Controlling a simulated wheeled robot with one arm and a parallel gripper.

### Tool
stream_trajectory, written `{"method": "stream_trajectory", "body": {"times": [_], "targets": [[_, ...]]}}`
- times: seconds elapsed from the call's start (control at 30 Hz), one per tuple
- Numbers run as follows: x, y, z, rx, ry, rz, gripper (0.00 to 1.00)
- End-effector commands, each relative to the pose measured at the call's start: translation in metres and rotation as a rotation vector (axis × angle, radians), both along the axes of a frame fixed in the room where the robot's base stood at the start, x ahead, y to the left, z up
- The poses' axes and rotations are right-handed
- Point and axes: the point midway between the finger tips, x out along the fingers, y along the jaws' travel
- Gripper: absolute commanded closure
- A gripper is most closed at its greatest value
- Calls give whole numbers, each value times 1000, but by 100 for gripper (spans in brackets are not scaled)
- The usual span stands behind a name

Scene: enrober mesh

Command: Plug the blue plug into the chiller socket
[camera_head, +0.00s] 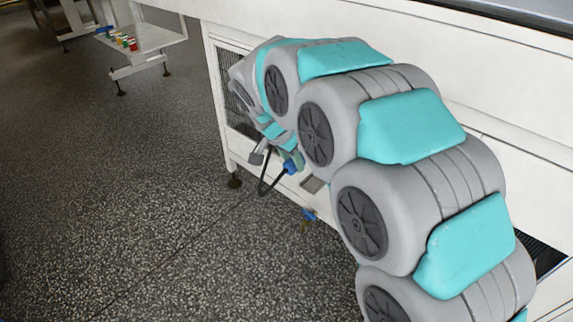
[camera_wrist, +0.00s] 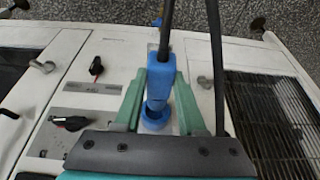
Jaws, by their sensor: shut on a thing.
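The blue plug (camera_wrist: 160,78) is between the green fingers of my gripper (camera_wrist: 158,95) in the wrist view. My gripper is shut on it, and a black cable runs up from its far end. A blue ring and a pale round part (camera_wrist: 154,124) show at the plug's lower end; I cannot tell whether this is the chiller socket or whether the plug is seated in it. In the head view the blue plug (camera_head: 291,166) shows beside the white machine's lower panel, with my gripper (camera_head: 284,157) at it, partly hidden by my arm.
A dark grille (camera_wrist: 262,115) lies to the right. A second black cable (camera_wrist: 217,60) passes near my gripper. A white shelf (camera_head: 145,40) holds small coloured items. The floor at left is clear.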

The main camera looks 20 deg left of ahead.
Motion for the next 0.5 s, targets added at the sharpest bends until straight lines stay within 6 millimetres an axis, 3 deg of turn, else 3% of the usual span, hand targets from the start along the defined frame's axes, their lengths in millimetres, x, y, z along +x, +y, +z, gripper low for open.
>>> {"method": "stream_trajectory", "body": {"times": [0.5], "targets": [[9, -3, 1, 1, -2, 1, 100]]}}
